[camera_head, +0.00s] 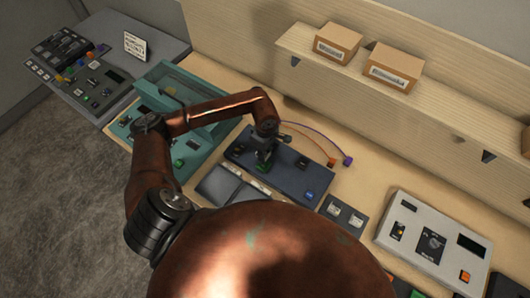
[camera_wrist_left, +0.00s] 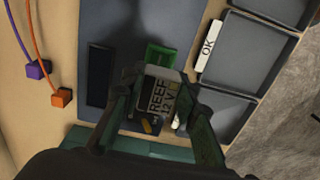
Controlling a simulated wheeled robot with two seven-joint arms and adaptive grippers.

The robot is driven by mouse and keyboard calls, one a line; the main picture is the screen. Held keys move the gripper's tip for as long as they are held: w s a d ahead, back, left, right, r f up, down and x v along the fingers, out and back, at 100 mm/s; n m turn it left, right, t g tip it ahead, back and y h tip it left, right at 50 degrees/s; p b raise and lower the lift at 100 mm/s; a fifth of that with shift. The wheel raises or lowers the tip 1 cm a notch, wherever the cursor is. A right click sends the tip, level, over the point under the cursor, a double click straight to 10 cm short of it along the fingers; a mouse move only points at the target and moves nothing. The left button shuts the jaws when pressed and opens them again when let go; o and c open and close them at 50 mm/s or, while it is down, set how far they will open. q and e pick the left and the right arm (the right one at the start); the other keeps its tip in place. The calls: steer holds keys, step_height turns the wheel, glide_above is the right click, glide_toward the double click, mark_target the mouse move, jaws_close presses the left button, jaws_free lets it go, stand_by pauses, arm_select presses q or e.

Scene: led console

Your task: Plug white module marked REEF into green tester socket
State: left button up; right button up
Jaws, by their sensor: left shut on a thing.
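The white module marked REEF 12 V (camera_wrist_left: 160,98) is between the fingers of my left gripper (camera_wrist_left: 166,88) in the left wrist view. The gripper is shut on it. The green socket (camera_wrist_left: 161,54) of the dark blue tester (camera_wrist_left: 127,22) shows just beyond the module's far end. I cannot tell whether the module touches or enters the socket. In the head view my left gripper (camera_head: 265,153) points down over the tester (camera_head: 300,176), at the green socket (camera_head: 262,168). The module is hidden there. My right gripper is not in view.
Grey bins (camera_wrist_left: 258,55) with an OK label (camera_wrist_left: 209,46) adjoin the tester. Purple (camera_head: 347,161) and orange (camera_head: 331,162) plugs lie behind it. A teal console (camera_head: 168,85) stands left and a light grey console (camera_head: 433,238) right. Boxes (camera_head: 338,41) sit on a shelf.

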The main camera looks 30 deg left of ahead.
arm_select(q)
steer(key=shift+f+b, duration=0.3)
steer(key=shift+f, duration=0.6)
step_height(320, 180, down, 2)
steer(key=shift+f+b, duration=0.2)
steer(key=shift+b, duration=0.25)
step_height(320, 180, down, 2)
steer(key=shift+b, duration=1.05)
steer(key=shift+d+b, duration=0.1)
steer(key=shift+b, duration=0.6)
steer(key=shift+f+b, duration=0.65)
steer(key=shift+b, duration=0.45)
stand_by(0.4)
